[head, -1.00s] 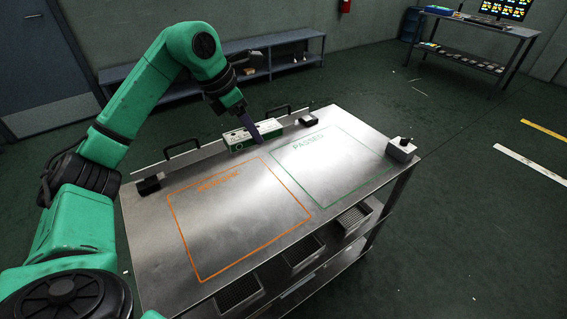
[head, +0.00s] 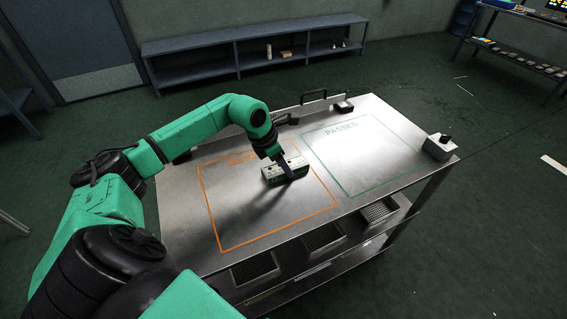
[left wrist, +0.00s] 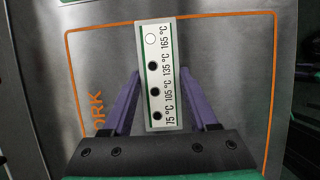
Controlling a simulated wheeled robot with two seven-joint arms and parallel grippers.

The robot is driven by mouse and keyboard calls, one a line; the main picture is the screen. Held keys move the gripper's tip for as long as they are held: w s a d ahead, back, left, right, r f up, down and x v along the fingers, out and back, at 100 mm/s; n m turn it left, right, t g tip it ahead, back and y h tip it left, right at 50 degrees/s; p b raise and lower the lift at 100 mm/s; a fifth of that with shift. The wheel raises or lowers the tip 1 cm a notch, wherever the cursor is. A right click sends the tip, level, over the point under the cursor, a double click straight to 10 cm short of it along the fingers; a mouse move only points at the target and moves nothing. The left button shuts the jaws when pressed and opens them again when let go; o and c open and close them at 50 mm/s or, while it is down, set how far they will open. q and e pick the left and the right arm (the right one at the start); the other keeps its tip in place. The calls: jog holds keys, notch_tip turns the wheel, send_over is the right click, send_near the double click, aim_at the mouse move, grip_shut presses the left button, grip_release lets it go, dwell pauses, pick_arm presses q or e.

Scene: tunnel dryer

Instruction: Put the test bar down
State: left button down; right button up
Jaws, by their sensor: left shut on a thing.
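The test bar (head: 272,174) is a white and green block over the orange-outlined area (head: 213,222) of the steel table. My left gripper (head: 286,171) is shut on it from above, its purple fingers on either side. I cannot tell whether the bar touches the tabletop or hangs just above it. In the left wrist view the bar (left wrist: 158,105) shows labels of 75, 105, 135 and 165 °C. The spot by 165 is white and the others are black. My right gripper is not in view.
The green-outlined PASSED area (head: 355,160) to the right is empty. A small grey box with a knob (head: 439,147) stands at the table's right edge. A dark block (head: 344,107) and black handles line the back edge. Wire baskets (head: 255,268) sit below the front edge.

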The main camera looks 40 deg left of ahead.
pick_arm(q)
jog(key=shift+f, duration=0.1)
jog(key=shift+c, duration=0.9)
grip_release()
jog(key=b+v, duration=0.1)
jog(key=v, duration=1.1)
